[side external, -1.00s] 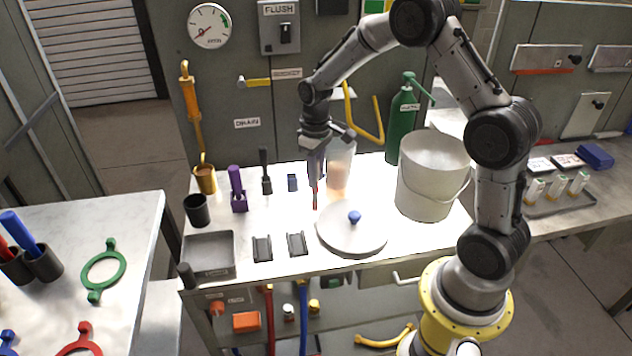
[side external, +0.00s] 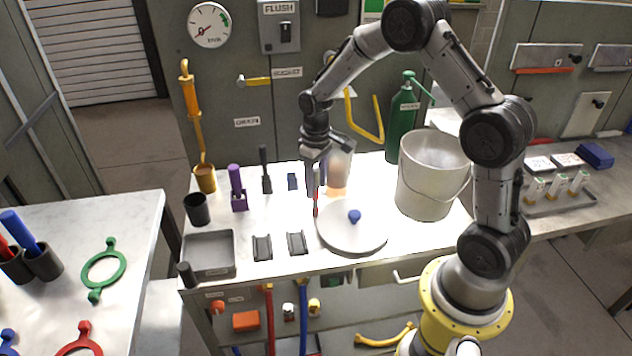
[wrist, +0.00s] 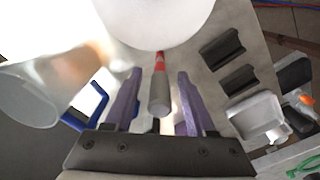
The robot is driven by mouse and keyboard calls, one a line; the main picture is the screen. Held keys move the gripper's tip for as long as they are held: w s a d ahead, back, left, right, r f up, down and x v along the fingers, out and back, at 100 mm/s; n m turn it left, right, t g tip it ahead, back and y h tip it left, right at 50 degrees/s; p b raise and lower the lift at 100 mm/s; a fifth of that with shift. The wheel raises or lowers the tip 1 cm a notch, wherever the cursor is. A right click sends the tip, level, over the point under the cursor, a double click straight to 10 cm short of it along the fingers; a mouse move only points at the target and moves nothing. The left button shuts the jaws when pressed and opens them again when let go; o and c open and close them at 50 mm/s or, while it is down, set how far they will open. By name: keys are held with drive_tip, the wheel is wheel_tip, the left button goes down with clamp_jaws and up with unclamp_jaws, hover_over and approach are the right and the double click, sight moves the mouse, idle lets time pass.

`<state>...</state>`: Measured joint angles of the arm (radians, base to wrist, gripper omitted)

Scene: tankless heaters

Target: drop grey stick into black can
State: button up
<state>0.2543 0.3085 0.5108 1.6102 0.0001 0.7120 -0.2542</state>
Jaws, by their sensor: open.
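The grey stick (wrist: 159,98), with a red lower end, lies between my two purple fingers in the wrist view, with gaps at both sides. In the side view the stick (side external: 315,207) looks upright on the white tabletop, left of the round lid, partly hidden by the fingers. My gripper (side external: 316,188) is open and points down around it; it also shows in the wrist view (wrist: 159,76). The black can (side external: 196,211) stands upright at the table's left edge, well left of my gripper. I cannot make out the can in the wrist view.
The white lid (side external: 345,238) with a blue knob lies close right of the stick. A translucent cup (side external: 341,165) stands behind my gripper, and a large bucket (side external: 424,190) to the right. A purple holder (side external: 238,200), a black-handled tool (side external: 265,178) and a grey tray (side external: 208,262) are on the left.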

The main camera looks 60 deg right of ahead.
wheel_tip(320, 180, up, 12)
drive_tip(key=shift+s+a+r, duration=0.1)
drive_tip(key=shift+r, duration=0.25)
drive_tip(key=s+a+r+t, duration=0.2)
drive_tip(key=s+a+r, duration=0.2)
drive_tip(key=s, duration=0.5)
drive_tip(key=s+a+r+t, duration=0.2)
drive_tip(key=s+a+r, duration=0.3)
drive_tip(key=s, duration=0.4)
drive_tip(key=shift+s+r, duration=0.3)
drive_tip(key=shift+r, duration=0.3)
drive_tip(key=shift+t, duration=0.8)
drive_tip(key=s, duration=0.1)
drive_tip(key=s+a+f, duration=0.1)
drive_tip(key=s, duration=0.3)
drive_tip(key=shift+a+f, duration=0.15)
drive_tip(key=shift+o, duration=0.4)
drive_tip(key=shift+s+f, duration=0.2)
drive_tip(key=shift+s, duration=0.15)
